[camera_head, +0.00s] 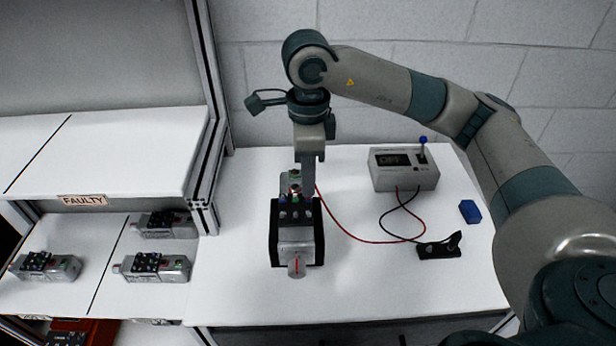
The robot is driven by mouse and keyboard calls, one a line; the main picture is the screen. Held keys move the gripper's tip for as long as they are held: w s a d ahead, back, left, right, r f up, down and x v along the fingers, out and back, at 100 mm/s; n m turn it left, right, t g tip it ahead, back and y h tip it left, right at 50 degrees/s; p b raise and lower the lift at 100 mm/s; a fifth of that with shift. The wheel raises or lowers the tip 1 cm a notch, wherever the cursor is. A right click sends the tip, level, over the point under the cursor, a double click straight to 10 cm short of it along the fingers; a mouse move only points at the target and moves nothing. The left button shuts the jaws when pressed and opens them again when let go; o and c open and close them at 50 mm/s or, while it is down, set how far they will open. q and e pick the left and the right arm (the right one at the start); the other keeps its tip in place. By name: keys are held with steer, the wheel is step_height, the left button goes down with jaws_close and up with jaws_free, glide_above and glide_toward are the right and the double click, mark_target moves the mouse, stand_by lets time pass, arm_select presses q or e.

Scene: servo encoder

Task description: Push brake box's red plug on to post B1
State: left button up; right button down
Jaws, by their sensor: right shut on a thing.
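The brake box (404,173) is a pale box with a dark display that seems to read OFF and a blue-tipped lever. Its red lead (352,234) loops left across the table and up to my right gripper (307,184). My right gripper points down, shut on the red plug, which the fingers mostly hide. It is just behind the top of a servo motor (296,236) seated in a black cradle (274,246). Dark terminals show on the motor's top. I cannot read post labels or tell whether the plug touches a post. My left gripper is not in view.
The black lead ends by a small black holder (440,247) at right. A blue block (470,211) lies near the right edge. A shelf labelled FAULTY (82,200) and several motors stand at left, beyond a metal upright. The table's front middle is clear.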

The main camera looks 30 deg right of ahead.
steer(key=shift+f, duration=0.15)
steer(key=c, duration=1.7)
jaws_free()
steer(key=shift+r, duration=0.2)
steer(key=shift+r+p, duration=1.3)
steer(key=shift+r, duration=2.05)
